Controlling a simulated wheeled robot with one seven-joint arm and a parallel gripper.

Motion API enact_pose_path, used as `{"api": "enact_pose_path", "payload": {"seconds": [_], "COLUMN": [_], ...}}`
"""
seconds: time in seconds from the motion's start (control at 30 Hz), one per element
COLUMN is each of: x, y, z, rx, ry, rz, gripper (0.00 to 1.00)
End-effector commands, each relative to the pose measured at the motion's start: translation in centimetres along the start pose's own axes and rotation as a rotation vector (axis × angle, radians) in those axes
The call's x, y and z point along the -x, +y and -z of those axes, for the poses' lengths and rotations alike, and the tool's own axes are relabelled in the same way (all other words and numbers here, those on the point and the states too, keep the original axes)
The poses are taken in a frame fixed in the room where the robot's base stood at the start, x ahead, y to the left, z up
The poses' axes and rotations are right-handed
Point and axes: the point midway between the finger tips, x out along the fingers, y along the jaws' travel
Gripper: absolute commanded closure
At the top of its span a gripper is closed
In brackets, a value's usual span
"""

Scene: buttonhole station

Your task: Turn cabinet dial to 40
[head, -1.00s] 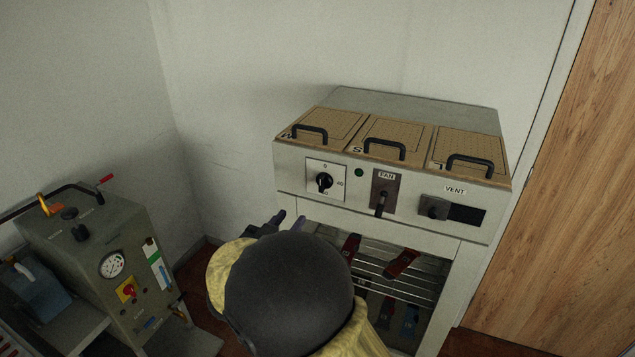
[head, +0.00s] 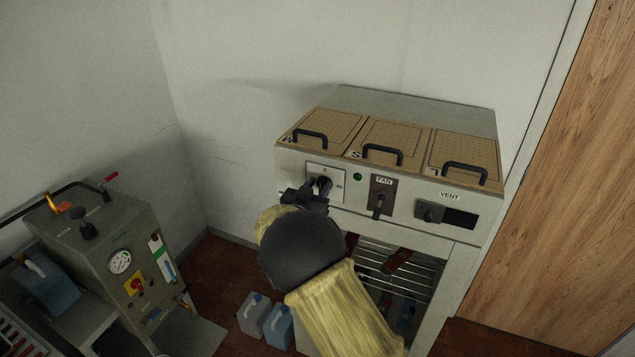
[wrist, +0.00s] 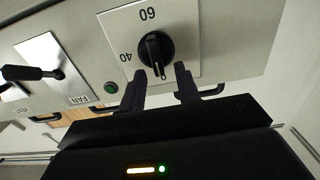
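The cabinet dial is a black knob (wrist: 156,48) on a white plate (wrist: 188,15) on the cabinet front. In the wrist view, which is upside down, 60 is at the top of the plate and 40 at its left. The knob's white line points down, away from 60 and not at 40. My gripper (wrist: 161,69) is open, one fingertip on each side of the knob's lower end; I cannot tell whether they touch it.
Beside the dial are a green lamp (head: 357,177), the FAN lever (head: 377,206) and the VENT slider (head: 430,211). Lids with black handles (head: 383,155) lie above.

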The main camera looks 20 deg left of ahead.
Motion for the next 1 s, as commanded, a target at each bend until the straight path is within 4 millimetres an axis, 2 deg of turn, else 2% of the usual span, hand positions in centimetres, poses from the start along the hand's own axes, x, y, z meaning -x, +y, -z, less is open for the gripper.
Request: {"api": "enact_pose_path", "payload": {"seconds": [0.3,0.47,0.5,1.0], "x": [-0.31,-0.29,-0.29,-0.29], "y": [-0.02,-0.02,-0.02,0.11], "z": [-0.07,-0.05,-0.05,-0.36], "rx": [0.0,0.0,0.0,-0.063], "ry": [-0.001,0.0,0.0,0.0], "rz": [0.001,0.001,0.001,0.0], "gripper": [0.67,0.99,1.0,1.0]}}
